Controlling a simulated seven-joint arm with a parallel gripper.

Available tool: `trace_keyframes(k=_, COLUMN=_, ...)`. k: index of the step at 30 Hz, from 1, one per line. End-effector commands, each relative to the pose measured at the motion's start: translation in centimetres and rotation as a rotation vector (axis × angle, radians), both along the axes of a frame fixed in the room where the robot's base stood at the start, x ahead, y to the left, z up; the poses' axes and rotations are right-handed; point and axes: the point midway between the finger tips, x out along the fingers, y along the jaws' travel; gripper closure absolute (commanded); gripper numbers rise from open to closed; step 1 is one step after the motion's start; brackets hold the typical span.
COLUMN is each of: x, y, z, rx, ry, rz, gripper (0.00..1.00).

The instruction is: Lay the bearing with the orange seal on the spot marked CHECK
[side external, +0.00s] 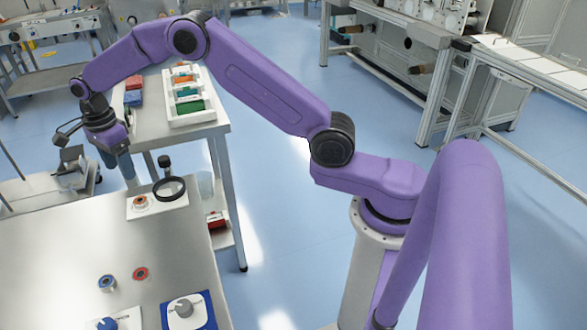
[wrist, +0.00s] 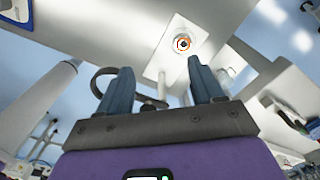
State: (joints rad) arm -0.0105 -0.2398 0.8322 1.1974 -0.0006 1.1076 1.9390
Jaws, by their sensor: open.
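The bearing with the orange seal (side external: 140,202) lies flat on a white plate (side external: 172,203) at the table's far edge, left of a round magnifier (side external: 170,188). In the wrist view the bearing (wrist: 184,44) shows as an orange ring on the plate (wrist: 166,50), beyond my fingertips. My gripper (side external: 128,177) is open and empty, above and behind the plate in the side view. Its two fingers stand apart in the wrist view (wrist: 159,66), with nothing between them. I cannot read any CHECK mark.
A blue bearing (side external: 107,282) and a red bearing (side external: 141,272) lie nearer on the table. Knobbed fixtures, one on a blue base (side external: 205,310), stand at the front. A side bench holds a white rack (side external: 203,118) of coloured boxes. The left table surface is clear.

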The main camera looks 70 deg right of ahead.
Motion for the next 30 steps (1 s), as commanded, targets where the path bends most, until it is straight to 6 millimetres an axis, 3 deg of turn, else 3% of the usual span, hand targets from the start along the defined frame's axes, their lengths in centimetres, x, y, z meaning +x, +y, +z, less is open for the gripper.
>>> trace_keyframes(k=6, x=-6.6, y=3.1, z=3.9, rx=0.0, ry=-0.008, rz=0.496, gripper=0.34)
trace_keyframes(k=14, x=-16.1, y=4.2, z=6.9, rx=-0.001, ry=-0.015, rz=1.083, gripper=0.34)
trace_keyframes(k=23, x=-28.0, y=2.0, z=8.5, rx=-0.005, ry=-0.024, rz=1.76, gripper=0.34)
trace_keyframes(k=30, x=-37.1, y=-2.1, z=8.3, rx=-0.011, ry=-0.034, rz=2.296, gripper=0.34)
